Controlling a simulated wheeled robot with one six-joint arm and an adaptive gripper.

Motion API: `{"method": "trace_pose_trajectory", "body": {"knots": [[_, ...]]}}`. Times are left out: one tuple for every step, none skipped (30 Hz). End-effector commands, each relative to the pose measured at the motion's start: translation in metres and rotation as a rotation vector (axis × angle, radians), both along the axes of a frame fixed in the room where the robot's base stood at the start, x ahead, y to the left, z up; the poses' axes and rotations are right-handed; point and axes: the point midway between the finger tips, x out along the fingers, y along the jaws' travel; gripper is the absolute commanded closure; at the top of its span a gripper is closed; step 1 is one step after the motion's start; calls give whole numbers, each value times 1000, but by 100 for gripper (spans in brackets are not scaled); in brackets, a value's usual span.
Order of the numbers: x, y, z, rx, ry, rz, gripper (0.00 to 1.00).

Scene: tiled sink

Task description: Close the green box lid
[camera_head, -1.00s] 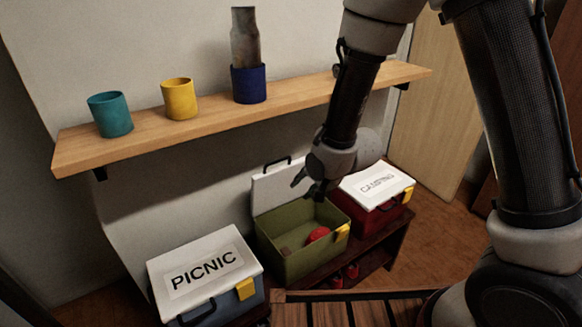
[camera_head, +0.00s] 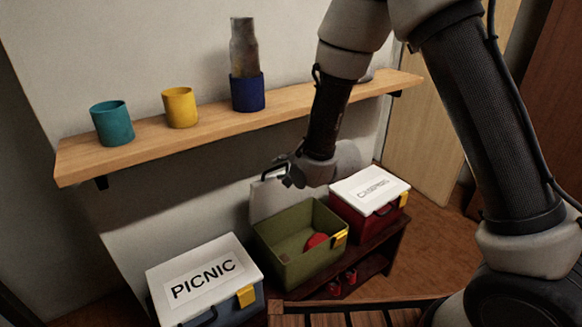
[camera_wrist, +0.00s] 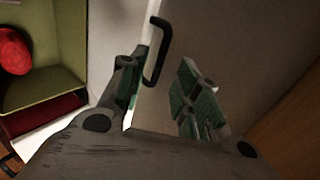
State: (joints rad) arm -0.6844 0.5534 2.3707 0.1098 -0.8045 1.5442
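The green box (camera_head: 292,262) stands open between two shut boxes, with a red round object (camera_head: 316,241) inside. Its white lid (camera_head: 265,204) stands raised at the back, with a black handle (camera_head: 274,169) at its top edge. My gripper (camera_head: 282,178) is at the lid's top edge, by the handle. In the wrist view my gripper (camera_wrist: 162,88) is open, its fingers apart with the lid's edge and the black handle (camera_wrist: 158,50) near the left finger. The green box (camera_wrist: 52,65) shows at the left. I cannot tell whether a finger touches the lid.
The white-lidded PICNIC box (camera_head: 205,276) is at the left and the red CAMPING box (camera_head: 370,196) at the right, below my forearm. A wooden shelf (camera_head: 215,128) above holds a teal cup (camera_head: 112,123), a yellow cup (camera_head: 180,107) and a blue cup (camera_head: 247,93) with a bottle.

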Motion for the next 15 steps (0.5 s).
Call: {"method": "trace_pose_trajectory", "body": {"knots": [[5,3,-4,-1,1,0,68],[8,5,-7,-1,1,0,68],[11,7,-9,-1,0,1,68],[14,10,-11,-1,0,1,68],[17,11,-13,-1,0,1,68],[21,14,-16,-1,0,1,68],[23,16,-18,-1,0,1,68],[26,17,-20,-1,0,1,68],[29,20,-22,-1,0,1,68],[32,21,-24,0,0,1,68],[33,23,-25,0,0,1,68],[36,24,-28,-2,0,2,68],[38,26,-29,-2,0,2,68],[39,27,-30,-2,0,2,68],[41,28,-31,-2,0,2,68]]}}
